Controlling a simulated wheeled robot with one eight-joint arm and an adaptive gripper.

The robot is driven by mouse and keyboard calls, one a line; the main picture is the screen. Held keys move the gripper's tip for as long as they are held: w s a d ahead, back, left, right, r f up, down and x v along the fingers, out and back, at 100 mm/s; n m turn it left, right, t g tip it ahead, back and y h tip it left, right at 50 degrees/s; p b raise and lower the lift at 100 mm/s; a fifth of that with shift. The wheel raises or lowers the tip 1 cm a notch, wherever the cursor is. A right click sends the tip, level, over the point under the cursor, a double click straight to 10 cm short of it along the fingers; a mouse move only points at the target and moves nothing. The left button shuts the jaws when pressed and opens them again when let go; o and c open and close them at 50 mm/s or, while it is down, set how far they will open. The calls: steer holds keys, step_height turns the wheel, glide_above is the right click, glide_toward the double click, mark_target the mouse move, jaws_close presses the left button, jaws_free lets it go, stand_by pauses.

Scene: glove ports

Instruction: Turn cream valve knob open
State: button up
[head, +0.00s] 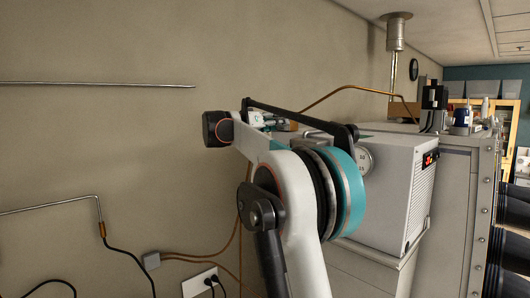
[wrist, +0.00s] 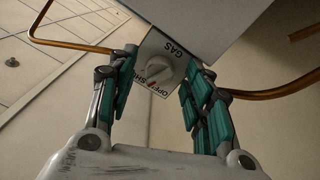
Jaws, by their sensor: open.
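I see a gap between the knob and each finger; whether the fingertips reach the knob's depth I cannot tell. In the head view my arm hides the knob and most of my gripper.
A grey box unit (head: 392,190) with a round gauge stands right of my arm in the head view. Copper pipe (wrist: 70,45) runs beside the plate. A wall outlet (head: 200,283) with plugs and cables is low on the wall.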

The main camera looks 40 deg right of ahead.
steer(key=shift+m, duration=0.3)
steer(key=s+a+m+b, duration=0.1)
steer(key=a+m+b, duration=0.3)
steer(key=a, duration=1)
steer(key=s+a+f+n+y+b, duration=0.2)
steer(key=s+f+b, duration=0.1)
steer(key=f, duration=0.4)
steer(key=s+a+f+n+t+y+b, duration=0.1)
steer(key=s+a+f+n+y+b, duration=0.1)
steer(key=f, duration=0.6)
steer(key=s+a+f+n+t+y+b, duration=0.1)
steer(key=s+a+f+n+y+b, duration=0.1)
steer(key=s+f+b, duration=0.3)
step_height(320, 180, down, 4)
steer(key=shift+r+b, duration=0.25)
steer(key=shift+b, duration=0.05)
